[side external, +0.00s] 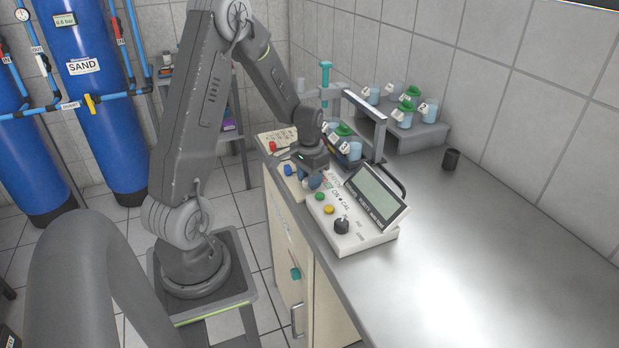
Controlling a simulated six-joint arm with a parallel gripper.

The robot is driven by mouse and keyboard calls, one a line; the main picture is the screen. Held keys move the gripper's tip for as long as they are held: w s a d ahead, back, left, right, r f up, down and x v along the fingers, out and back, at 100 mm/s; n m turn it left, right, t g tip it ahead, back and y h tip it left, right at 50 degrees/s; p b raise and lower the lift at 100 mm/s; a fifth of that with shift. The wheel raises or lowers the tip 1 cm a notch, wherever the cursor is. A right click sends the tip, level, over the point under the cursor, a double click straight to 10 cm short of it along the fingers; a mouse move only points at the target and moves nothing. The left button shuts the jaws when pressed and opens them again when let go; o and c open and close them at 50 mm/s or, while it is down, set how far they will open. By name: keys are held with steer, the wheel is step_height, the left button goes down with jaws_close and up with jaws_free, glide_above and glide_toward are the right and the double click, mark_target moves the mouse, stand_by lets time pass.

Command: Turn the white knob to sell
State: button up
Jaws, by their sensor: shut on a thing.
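My gripper (312,180) points down over the near left edge of the bench, between a pale control panel and a grey-white meter. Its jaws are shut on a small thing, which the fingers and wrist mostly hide. I cannot make out a white knob or the word "sell"; the knob may be the hidden thing. The pale panel (267,137) carries a red button (272,146) and a blue button (288,169), and my wrist covers part of it. The meter (350,240) has a tilted screen (376,195), a green button (319,196), a yellow button (328,209) and a black knob (342,225).
A stand with a teal-topped rod (325,80) rises behind my wrist. Beakers with green and blue contents stand on a grey riser (430,134) at the back. A dark cup (451,159) is near the wall. The bench's right side (480,260) is clear.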

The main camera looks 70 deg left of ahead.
steer(key=o, duration=0.9)
step_height(320, 180, up, 14)
steer(key=shift+f, duration=0.1)
stand_by(0.3)
